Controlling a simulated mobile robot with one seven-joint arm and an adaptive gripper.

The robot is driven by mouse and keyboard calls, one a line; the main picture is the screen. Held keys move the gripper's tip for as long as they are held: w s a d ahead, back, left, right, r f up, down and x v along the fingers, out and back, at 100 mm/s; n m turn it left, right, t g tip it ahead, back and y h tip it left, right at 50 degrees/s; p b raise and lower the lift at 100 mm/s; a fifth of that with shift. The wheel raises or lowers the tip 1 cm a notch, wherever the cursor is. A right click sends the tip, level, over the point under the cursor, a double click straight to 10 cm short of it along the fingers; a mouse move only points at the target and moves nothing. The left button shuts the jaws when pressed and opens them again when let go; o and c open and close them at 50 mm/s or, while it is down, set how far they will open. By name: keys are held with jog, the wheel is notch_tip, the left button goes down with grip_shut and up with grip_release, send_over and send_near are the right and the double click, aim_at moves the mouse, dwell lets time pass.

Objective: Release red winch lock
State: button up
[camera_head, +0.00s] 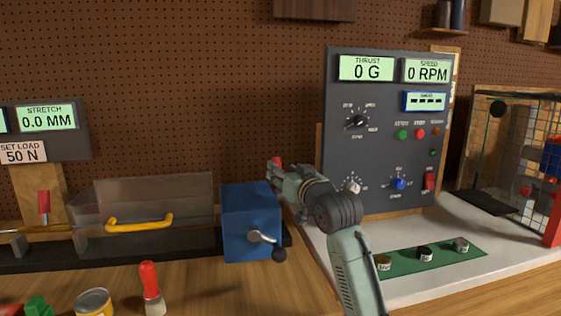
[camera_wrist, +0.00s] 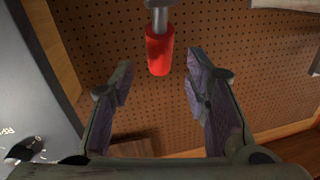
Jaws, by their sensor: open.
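The red winch lock shows in the wrist view as a red cylindrical knob (camera_wrist: 160,50) on a grey stem. In the head view a small red part (camera_head: 276,160) shows at the tip of my gripper (camera_head: 285,174), just above and right of the blue winch box (camera_head: 250,205). My gripper is open. In the wrist view its two fingers (camera_wrist: 159,82) stand either side of the knob's lower end, with clear gaps on both sides. The lock's base is hidden in the head view behind my gripper and the box.
The winch box has a crank (camera_head: 265,238) on its front. A clear guard with a yellow handle (camera_head: 140,222) stands to its left. The dark control panel (camera_head: 390,150) rises close to the right of my arm.

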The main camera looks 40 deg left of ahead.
jog(key=p+x, duration=0.1)
jog(key=x, duration=0.4)
jog(key=shift+w+a+p, duration=0.2)
jog(key=shift+a+p, duration=0.1)
jog(key=shift+c, duration=0.4)
grip_shut()
